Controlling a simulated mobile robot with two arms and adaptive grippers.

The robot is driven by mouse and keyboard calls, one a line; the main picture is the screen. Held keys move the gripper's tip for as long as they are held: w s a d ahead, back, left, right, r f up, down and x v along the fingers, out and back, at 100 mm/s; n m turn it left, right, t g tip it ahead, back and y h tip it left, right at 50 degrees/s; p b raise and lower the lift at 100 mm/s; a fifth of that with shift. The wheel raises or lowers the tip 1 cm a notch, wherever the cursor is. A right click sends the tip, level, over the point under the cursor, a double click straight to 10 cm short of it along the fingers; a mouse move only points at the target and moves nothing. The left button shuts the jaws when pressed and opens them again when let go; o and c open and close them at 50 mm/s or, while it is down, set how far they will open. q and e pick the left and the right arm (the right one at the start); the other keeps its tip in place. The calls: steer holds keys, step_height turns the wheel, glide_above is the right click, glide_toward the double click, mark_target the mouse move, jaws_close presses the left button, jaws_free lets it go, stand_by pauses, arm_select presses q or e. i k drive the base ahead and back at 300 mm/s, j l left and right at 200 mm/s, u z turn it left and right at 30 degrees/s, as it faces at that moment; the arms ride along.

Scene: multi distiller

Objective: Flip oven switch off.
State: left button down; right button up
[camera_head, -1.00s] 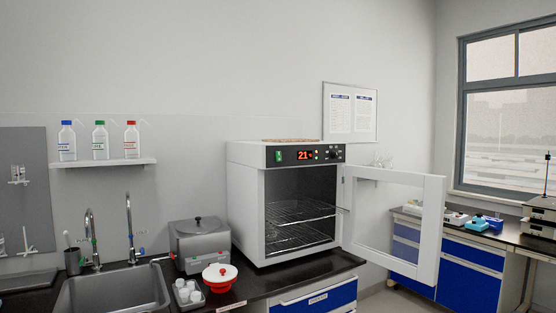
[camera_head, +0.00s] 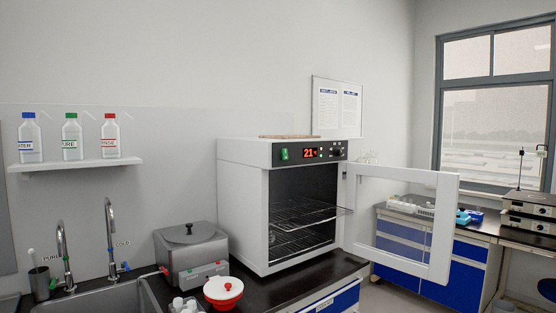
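The white oven (camera_head: 240,205) stands on the black counter with its door (camera_head: 443,225) swung wide open to the right. Wire racks (camera_head: 305,214) show inside, and nothing is seen on them. The green switch (camera_head: 284,154) is at the left of the oven's dark front panel. The red display (camera_head: 310,153) beside it is lit and reads about 21. Neither of my grippers is in view.
A grey water bath (camera_head: 187,250) and a red-and-white round container (camera_head: 223,291) stand left of the oven. Two taps and a sink (camera_head: 105,298) are further left. A shelf (camera_head: 80,164) holds three bottles. The open door juts into the space at right.

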mark_target(284, 152)
steer(key=i+z, duration=0.15)
steer(key=i, duration=0.3)
steer(key=i+j+z, duration=0.15)
steer(key=i, duration=0.3)
steer(key=i+l+z, duration=0.1)
steer(key=i+l, duration=0.15)
steer(key=l, duration=0.2)
steer(key=i+l, duration=0.3)
steer(key=l, duration=0.15)
steer(key=i+l+z, duration=0.15)
steer(key=i+l, duration=0.15)
steer(key=l, duration=0.15)
